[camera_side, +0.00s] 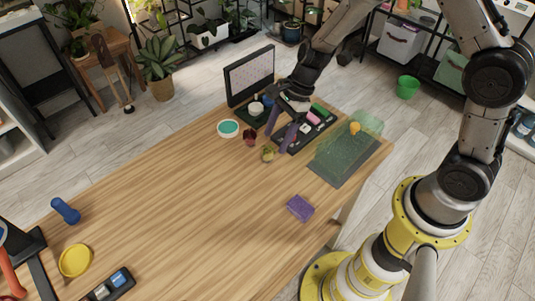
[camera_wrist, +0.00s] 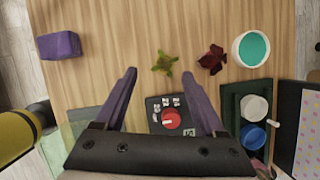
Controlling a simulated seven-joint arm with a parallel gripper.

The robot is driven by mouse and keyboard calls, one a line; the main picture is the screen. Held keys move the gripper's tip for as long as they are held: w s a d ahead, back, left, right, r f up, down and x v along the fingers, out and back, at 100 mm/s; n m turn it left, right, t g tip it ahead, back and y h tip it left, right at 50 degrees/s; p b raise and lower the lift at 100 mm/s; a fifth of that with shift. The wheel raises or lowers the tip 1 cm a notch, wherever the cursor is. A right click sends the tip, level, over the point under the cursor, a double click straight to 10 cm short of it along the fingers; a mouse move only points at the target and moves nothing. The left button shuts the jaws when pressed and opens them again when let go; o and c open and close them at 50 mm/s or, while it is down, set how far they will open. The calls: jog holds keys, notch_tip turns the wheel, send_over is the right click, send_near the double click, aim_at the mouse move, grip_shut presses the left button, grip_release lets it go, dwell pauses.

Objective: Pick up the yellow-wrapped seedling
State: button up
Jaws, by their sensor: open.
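A small seedling with yellow-olive colouring (camera_side: 268,154) stands upright on the wooden table. From above in the wrist view it shows as a yellow-green leafy star (camera_wrist: 164,62); its wrap is too small to make out clearly. A dark red seedling (camera_side: 250,138) stands just beside it, and also shows in the wrist view (camera_wrist: 211,60). My gripper (camera_side: 278,145) has purple fingers, spread open and empty. In the wrist view the yellow-green seedling lies near the line between the fingertips (camera_wrist: 159,72), slightly beyond them. The red seedling is outside the right finger.
A white dish with teal content (camera_side: 228,128) and a green tray with cups (camera_wrist: 228,110) are near. A green mat (camera_side: 335,172) bears a see-through box.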

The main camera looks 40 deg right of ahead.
aim_at(268, 150)
jog(key=shift+w+x, duration=0.2)
jog(key=shift+x, duration=1.35)
jog(key=shift+w+x, duration=0.2)
jog(key=shift+x, duration=1.35)
grip_shut()
